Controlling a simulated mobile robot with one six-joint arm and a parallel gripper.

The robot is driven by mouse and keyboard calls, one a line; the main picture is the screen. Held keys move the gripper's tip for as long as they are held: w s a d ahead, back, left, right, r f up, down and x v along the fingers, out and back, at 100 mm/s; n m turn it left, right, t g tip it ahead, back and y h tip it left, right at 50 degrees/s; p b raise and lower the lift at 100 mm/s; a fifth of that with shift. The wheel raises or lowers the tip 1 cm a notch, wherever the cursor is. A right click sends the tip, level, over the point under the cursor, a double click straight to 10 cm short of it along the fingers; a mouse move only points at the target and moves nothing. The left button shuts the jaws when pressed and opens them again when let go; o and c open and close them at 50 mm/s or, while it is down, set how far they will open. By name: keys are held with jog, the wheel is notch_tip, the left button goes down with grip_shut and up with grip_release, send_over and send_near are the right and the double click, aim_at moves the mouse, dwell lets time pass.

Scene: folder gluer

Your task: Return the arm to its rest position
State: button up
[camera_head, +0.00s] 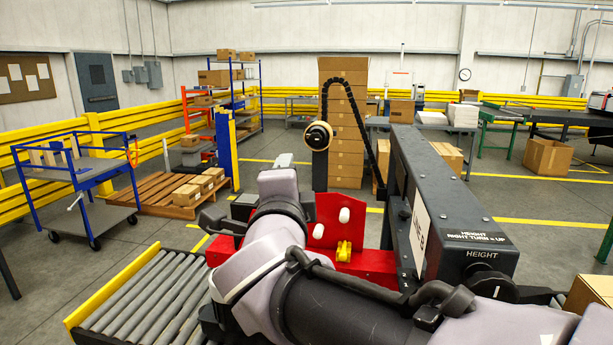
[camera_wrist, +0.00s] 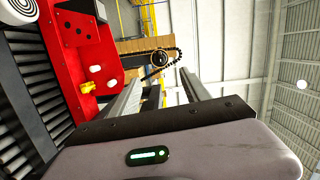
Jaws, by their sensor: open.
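My arm reaches from the lower right of the head view over the machine, bent at its grey joints. My gripper (camera_wrist: 161,82) shows in the wrist view as two pale metal fingers, parallel and well apart. Nothing is between them, and they touch nothing that I can see. In the head view, the arm's end is partly hidden by its own links, and the fingers are hard to make out there.
The red machine part (camera_head: 327,218) with white knobs and a yellow piece (camera_head: 344,251) is close to my arm. A dark beam (camera_head: 440,190) stands right of it, a roller conveyor (camera_head: 150,300) left. A blue cart (camera_head: 85,178) and pallet (camera_head: 160,194) stand further left.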

jog(key=s+d+f+n+g+y, duration=0.1)
jog(key=s+d+f+n+g, duration=0.5)
jog(key=s+f, duration=0.6)
jog(key=s+d+f+n+g+y, duration=0.1)
jog(key=s+d+f+n+g, duration=0.5)
jog(key=s+f, duration=0.5)
jog(key=shift+s+d+f+n, duration=0.35)
jog(key=shift+s+d, duration=0.4)
jog(key=shift+s, duration=0.3)
